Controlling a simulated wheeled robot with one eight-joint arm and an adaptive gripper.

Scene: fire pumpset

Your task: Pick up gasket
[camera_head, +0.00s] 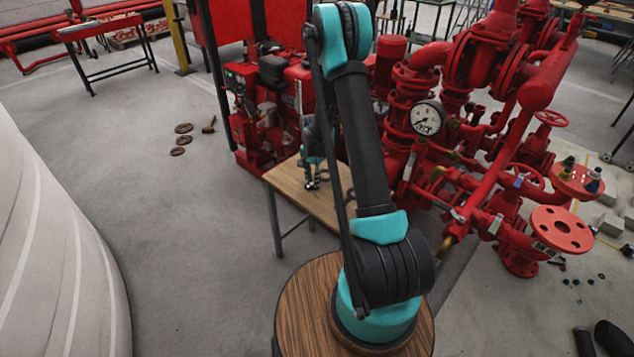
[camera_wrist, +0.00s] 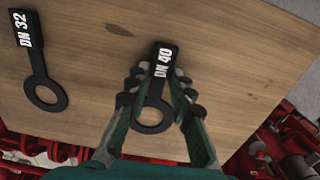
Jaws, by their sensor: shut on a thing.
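A black ring-shaped gasket with a tab marked "DN 40" (camera_wrist: 164,55) is in the middle of the wrist view, over the wooden table top (camera_wrist: 240,50). My gripper (camera_wrist: 160,83) has its fingers on both sides of the tab and is shut on it. The ring part shows between the fingers, towards my palm. A second black gasket marked "DN 32" (camera_wrist: 36,68) lies flat on the table to the left, apart from my gripper. In the head view my gripper (camera_head: 312,182) is low over the small table (camera_head: 290,190); the gaskets are hard to make out there.
Red pump pipework with a pressure gauge (camera_head: 427,119) and a flange (camera_head: 562,229) stands close on the right. A red engine (camera_head: 270,100) stands behind the table. Several small brown objects (camera_head: 181,140) lie on the floor at left. Open floor lies left of the table.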

